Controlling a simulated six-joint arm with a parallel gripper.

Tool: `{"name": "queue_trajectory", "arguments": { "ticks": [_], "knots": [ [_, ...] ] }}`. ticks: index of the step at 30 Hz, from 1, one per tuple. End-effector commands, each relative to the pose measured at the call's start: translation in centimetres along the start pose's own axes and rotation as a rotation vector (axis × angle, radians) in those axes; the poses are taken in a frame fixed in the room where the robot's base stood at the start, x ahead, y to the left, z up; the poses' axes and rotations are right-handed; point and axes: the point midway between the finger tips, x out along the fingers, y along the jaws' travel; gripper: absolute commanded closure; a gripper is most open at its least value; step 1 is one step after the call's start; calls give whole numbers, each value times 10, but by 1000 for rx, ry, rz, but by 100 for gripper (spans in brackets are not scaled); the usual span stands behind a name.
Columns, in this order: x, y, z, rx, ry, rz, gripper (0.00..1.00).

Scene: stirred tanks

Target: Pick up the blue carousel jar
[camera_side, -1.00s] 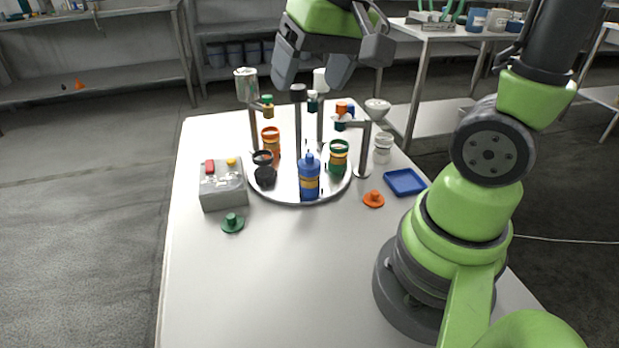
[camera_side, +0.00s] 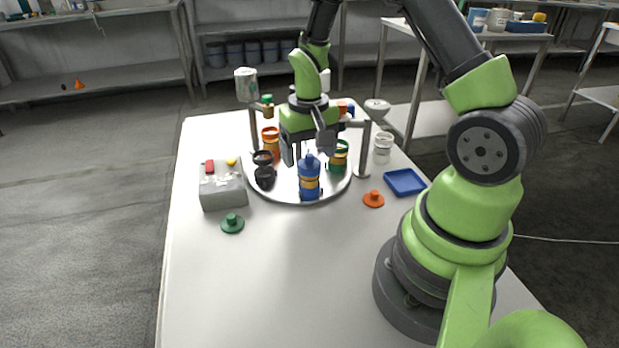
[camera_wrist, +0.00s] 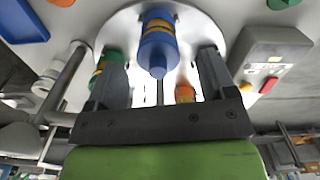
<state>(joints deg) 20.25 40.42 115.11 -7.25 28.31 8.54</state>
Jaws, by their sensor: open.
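The blue carousel jar (camera_side: 309,187), with an orange-yellow band and a blue top, stands upright at the front of the round carousel plate (camera_side: 284,196). In the wrist view the blue jar (camera_wrist: 158,46) shows beyond and between the fingers. My gripper (camera_side: 306,160) is open, pointing down above and just behind the jar in the side view. In the wrist view my gripper's fingers (camera_wrist: 163,75) are spread and nothing is between their pads. I cannot tell whether a finger touches the jar.
A green jar (camera_side: 338,157), an orange jar (camera_side: 270,143) and a black jar (camera_side: 264,175) stand on the carousel. A grey button box (camera_side: 223,190) is at left. A blue tray (camera_side: 404,182), orange lid (camera_side: 373,199) and green lid (camera_side: 232,223) lie on the table. Front table is clear.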

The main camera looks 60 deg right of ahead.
Motion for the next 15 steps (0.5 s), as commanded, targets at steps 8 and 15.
{"name": "queue_trajectory", "arguments": {
  "ticks": [8, 15],
  "knots": [
    [40, 2, -3, 0, -4, 1, 23],
    [49, 2, -4, 1, 0, -1, 23]
  ]
}}
